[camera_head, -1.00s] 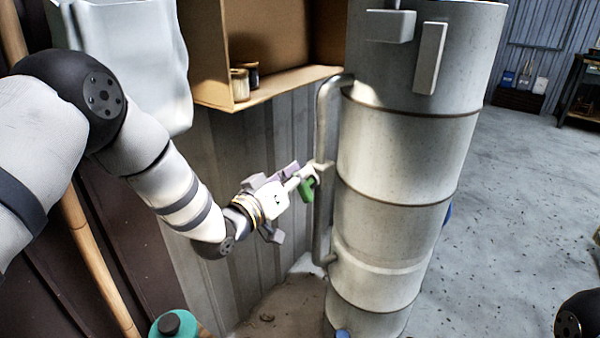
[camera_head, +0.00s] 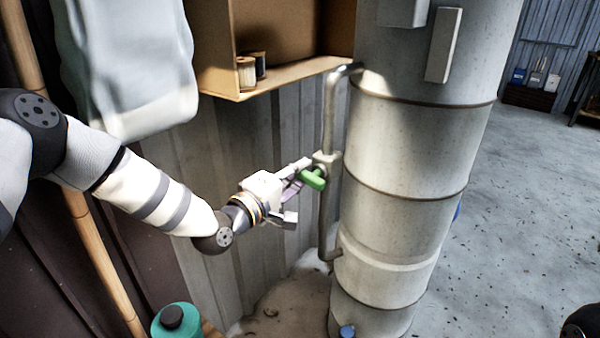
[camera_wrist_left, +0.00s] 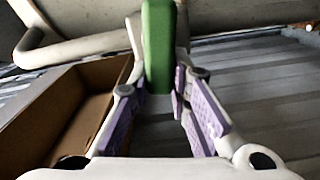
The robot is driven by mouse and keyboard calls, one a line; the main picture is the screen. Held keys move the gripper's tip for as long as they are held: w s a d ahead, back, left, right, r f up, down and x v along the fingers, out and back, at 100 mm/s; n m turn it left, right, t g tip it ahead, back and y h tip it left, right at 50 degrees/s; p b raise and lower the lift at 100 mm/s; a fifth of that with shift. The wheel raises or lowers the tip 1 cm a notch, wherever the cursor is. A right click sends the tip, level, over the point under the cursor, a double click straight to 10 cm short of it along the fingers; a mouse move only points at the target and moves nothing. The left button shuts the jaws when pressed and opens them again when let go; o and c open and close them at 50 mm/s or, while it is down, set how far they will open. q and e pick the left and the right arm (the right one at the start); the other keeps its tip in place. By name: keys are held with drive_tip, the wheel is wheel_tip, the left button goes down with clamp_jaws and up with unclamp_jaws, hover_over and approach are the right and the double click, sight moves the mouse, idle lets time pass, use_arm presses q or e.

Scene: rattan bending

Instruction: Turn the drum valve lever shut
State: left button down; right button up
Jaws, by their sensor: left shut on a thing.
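The tall grey drum (camera_head: 400,190) stands right of the middle in the head view, with a thin side pipe (camera_head: 328,115) along its left. A valve with a green lever (camera_head: 313,180) sits on this pipe. My left gripper (camera_head: 302,172) reaches it from the left and is shut on the lever. In the left wrist view the green lever (camera_wrist_left: 158,45) stands at top centre, at the purple-padded fingers of my left gripper (camera_wrist_left: 160,88). The fingers partly hide the valve in the head view. My right gripper is not in view.
A brown open shelf box (camera_head: 290,80) with small spools hangs above my left gripper. A pale translucent container (camera_head: 125,65) hangs at upper left. A bamboo pole (camera_head: 88,235) leans at left, and a teal bottle (camera_head: 176,322) stands at bottom left. Open floor (camera_head: 520,220) lies to the right.

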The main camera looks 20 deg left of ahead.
use_arm(q)
drive_tip(key=shift+f+n+b, duration=0.3)
drive_tip(key=shift+f+n, duration=0.1)
drive_tip(key=shift+n, duration=0.5)
drive_tip(key=shift+s+d, duration=0.1)
drive_tip(key=c, duration=1.5)
unclamp_jaws()
drive_tip(key=shift+r, duration=0.1)
